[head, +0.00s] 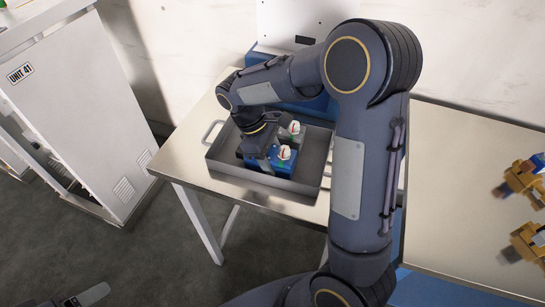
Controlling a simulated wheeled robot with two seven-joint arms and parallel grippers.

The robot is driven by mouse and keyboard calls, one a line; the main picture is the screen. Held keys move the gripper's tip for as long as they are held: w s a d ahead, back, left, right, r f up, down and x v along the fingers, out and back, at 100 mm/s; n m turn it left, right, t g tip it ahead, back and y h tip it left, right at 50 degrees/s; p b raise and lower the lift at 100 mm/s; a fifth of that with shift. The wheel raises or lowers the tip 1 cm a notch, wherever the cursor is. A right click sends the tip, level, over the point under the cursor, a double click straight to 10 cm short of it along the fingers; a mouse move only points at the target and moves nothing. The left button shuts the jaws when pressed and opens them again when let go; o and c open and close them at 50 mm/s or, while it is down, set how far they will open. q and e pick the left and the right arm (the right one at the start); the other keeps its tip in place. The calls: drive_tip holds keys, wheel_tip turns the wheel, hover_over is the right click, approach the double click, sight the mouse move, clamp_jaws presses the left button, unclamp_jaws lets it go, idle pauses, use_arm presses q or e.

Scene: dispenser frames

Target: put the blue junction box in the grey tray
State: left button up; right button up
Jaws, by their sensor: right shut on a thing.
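The blue junction box (284,160) has a white top piece with small red and green marks. It is inside the grey tray (222,166), low near the tray's floor. My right gripper (260,163) reaches down into the tray and is shut on the blue box from its left side. My gripper hides part of the box, and I cannot tell whether the box touches the floor. A dark grey piece at the bottom left edge looks like part of my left gripper (88,296); its jaws do not show clearly.
A grey box (292,131) with a similar white top sits in the tray just behind the blue one. The tray stands on a metal table (180,150). A white cabinet (75,90) is at left. Yellow-brown objects (525,178) lie on the right-hand table.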

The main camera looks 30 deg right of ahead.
drive_tip(key=o, duration=0.8)
drive_tip(key=shift+o, duration=0.2)
drive_tip(key=v, duration=1.1)
drive_tip(key=shift+a+r, duration=0.1)
drive_tip(key=shift+r, duration=0.05)
drive_tip(key=shift+w+r, duration=0.1)
drive_tip(key=shift+r, duration=0.2)
drive_tip(key=shift+s+r, duration=0.25)
drive_tip(key=shift+s, duration=0.05)
drive_tip(key=s+f+m+t+y, duration=0.1)
drive_tip(key=s+m+t+y, duration=0.2)
drive_tip(key=s, duration=0.7)
drive_tip(key=s+a+f+m+t+y, duration=0.1)
drive_tip(key=s+f+m+t+y, duration=0.1)
drive_tip(key=s+m+t, duration=0.4)
drive_tip(key=s+y, duration=0.1)
drive_tip(key=s, duration=0.2)
drive_tip(key=shift+s+m+y, duration=0.3)
drive_tip(key=shift+s+m, duration=0.1)
